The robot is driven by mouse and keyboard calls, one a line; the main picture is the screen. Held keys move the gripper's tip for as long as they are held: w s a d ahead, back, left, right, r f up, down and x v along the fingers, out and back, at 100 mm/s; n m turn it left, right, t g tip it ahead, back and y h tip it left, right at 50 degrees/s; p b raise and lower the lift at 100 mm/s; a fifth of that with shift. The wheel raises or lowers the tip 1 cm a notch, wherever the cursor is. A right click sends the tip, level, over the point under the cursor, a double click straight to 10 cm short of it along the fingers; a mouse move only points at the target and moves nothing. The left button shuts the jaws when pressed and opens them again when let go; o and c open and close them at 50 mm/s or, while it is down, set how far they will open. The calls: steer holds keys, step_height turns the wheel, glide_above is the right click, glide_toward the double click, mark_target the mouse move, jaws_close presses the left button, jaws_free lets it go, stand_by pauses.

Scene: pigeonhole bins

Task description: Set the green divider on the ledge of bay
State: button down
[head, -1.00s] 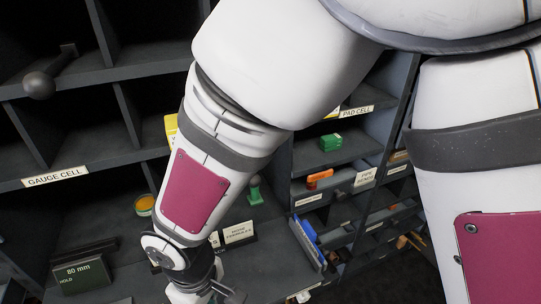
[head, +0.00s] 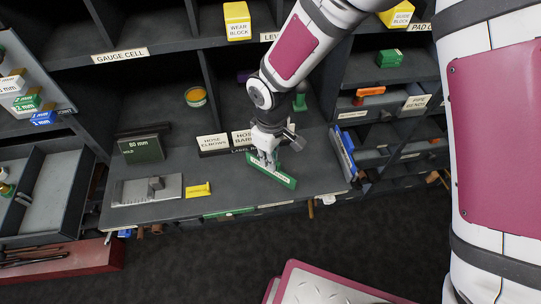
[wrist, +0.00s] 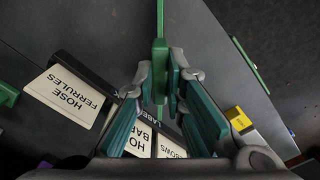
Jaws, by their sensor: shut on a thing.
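The green divider (head: 272,174) is a long thin plate with a pale label on its edge. It is tilted in the head view, close over the front part of the grey ledge (head: 228,186); I cannot tell whether it touches. My gripper (head: 265,160) is shut on it from above. In the wrist view the divider (wrist: 160,52) runs edge-on between the teal pads of my gripper (wrist: 160,80). My fingers hide part of it.
A label rack (head: 226,148) with white cards stands just behind. On the ledge are a yellow block (head: 200,190), a metal gauge (head: 148,190) and a dark green 80 mm block (head: 142,149). Blue-edged plates (head: 343,153) stand to the right. A green strip (head: 229,212) marks the front edge.

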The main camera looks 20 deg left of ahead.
steer(key=shift+f, duration=0.2)
steer(key=c, duration=1.7)
jaws_free()
steer(key=shift+o, duration=0.2)
step_height(320, 180, up, 12)
steer(key=b, duration=0.1)
steer(key=shift+r, duration=0.2)
